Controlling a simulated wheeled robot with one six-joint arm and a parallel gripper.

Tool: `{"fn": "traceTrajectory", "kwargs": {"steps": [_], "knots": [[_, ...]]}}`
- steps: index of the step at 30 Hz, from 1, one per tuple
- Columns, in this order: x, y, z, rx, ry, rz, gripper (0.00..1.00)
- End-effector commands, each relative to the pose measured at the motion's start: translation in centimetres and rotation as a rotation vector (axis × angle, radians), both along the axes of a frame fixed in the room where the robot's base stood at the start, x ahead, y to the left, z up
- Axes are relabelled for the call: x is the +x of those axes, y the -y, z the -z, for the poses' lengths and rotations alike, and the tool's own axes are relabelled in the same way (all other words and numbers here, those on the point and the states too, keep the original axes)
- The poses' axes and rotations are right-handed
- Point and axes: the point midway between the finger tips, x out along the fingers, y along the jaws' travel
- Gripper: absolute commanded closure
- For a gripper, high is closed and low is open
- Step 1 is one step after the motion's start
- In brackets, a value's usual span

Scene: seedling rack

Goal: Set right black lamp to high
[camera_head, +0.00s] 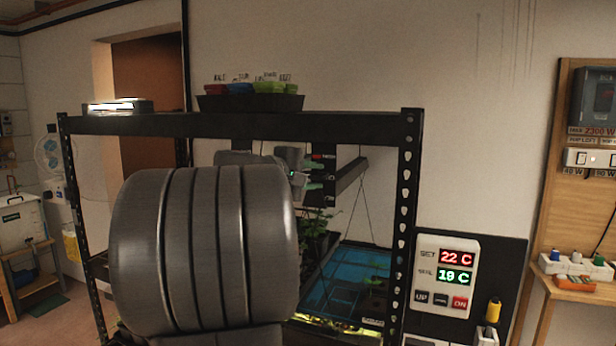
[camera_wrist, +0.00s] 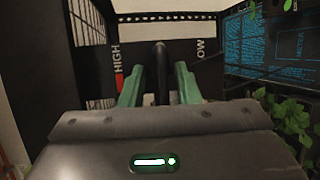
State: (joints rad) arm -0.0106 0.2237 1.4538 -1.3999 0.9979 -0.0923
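A black lamp (camera_head: 350,177) hangs under the rack's top beam, right of centre. Its black end face (camera_wrist: 203,62) fills the middle of the wrist view, with "HIGH" and a red mark on the left and "LOW", partly cut off, on the right. A black lever (camera_wrist: 160,70) stands between these labels. My gripper (camera_wrist: 159,80) is open, with one green finger on each side of the lever and a gap visible beside it. In the head view my gripper (camera_head: 314,175) is at the lamp's near end; the lever cannot be made out there.
A black metal rack (camera_head: 330,125) surrounds the lamp, with a post (camera_head: 403,220) to its right. Leafy plants (camera_wrist: 288,118) and a blue-lit tray (camera_head: 345,285) are below. A control panel (camera_head: 445,275) reads 22 C and 19 C. My arm hides the rack's left middle.

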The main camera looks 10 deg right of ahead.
Motion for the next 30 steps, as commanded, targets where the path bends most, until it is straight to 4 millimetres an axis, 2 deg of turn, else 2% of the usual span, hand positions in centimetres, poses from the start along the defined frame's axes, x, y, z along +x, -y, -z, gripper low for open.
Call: {"fn": "traceTrajectory", "kwargs": {"steps": [5, 21, 30], "knots": [[-0.7, -1.3, -0.3, -0.001, 0.002, -0.003, 0.71], [-6.1, -9.5, -2.2, 0.001, 0.002, -0.005, 0.71], [-7.3, -11.3, -2.7, 0.0, 0.0, -0.002, 0.71]]}}
